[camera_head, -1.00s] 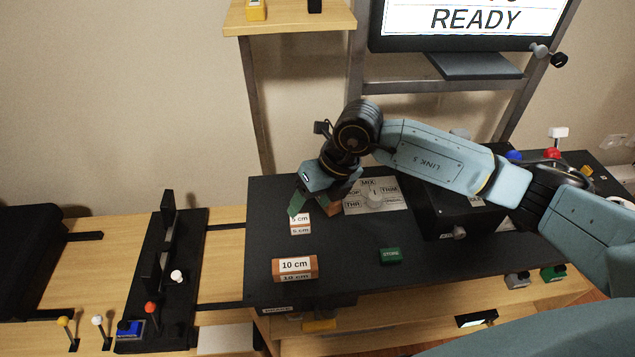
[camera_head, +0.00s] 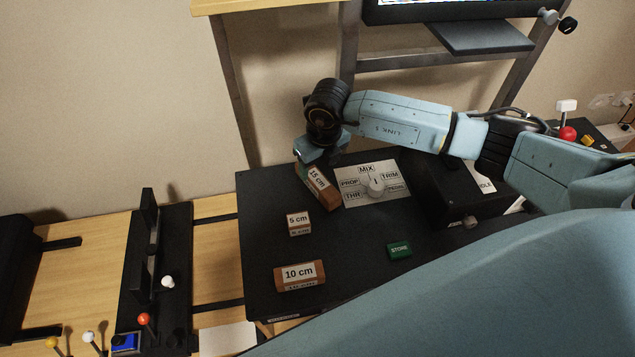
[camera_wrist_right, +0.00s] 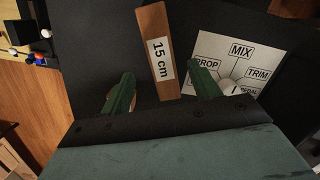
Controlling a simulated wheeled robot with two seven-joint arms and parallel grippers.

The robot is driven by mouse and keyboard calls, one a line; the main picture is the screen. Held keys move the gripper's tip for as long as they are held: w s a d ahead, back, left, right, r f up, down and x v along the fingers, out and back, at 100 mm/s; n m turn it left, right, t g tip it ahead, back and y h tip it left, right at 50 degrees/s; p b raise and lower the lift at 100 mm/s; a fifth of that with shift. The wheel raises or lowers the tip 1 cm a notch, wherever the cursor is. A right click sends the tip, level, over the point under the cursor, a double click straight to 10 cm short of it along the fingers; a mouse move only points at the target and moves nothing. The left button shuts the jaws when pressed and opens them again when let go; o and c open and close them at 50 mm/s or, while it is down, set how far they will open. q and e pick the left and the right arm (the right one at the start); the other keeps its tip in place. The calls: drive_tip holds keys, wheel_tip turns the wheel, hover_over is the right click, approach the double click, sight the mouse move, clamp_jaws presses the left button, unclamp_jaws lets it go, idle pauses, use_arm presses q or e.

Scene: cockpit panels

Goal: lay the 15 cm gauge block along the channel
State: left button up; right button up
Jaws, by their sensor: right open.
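The 15 cm gauge block (camera_head: 318,184) is a brown bar with a white label, lying at a slant on the dark tabletop (camera_head: 260,245), left of the dial plate. It also shows in the right wrist view (camera_wrist_right: 152,25). My right gripper (camera_head: 311,164) is open at the block's far end. In the right wrist view its green fingers lie on either side of the block's near part, with gaps between; the height above it is hard to judge. I cannot tell which feature is the channel. My left gripper is not in view.
A 5 cm block (camera_head: 299,222) and a 10 cm block (camera_head: 300,275) lie nearer on the tabletop. A green STORE block (camera_head: 399,250) is to the right. The dial plate (camera_head: 355,196) adjoins a black box (camera_head: 440,190). A black fixture with levers (camera_head: 150,265) stands at left.

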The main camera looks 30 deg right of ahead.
sight(318, 179)
drive_tip(key=f, duration=0.4)
drive_tip(key=shift+w+d+f, duration=0.1)
drive_tip(key=shift+w+f, duration=0.1)
drive_tip(key=shift+f, duration=0.3)
drive_tip(key=shift+c, duration=0.4)
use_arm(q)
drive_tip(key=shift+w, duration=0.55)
use_arm(e)
drive_tip(key=c, duration=1.2)
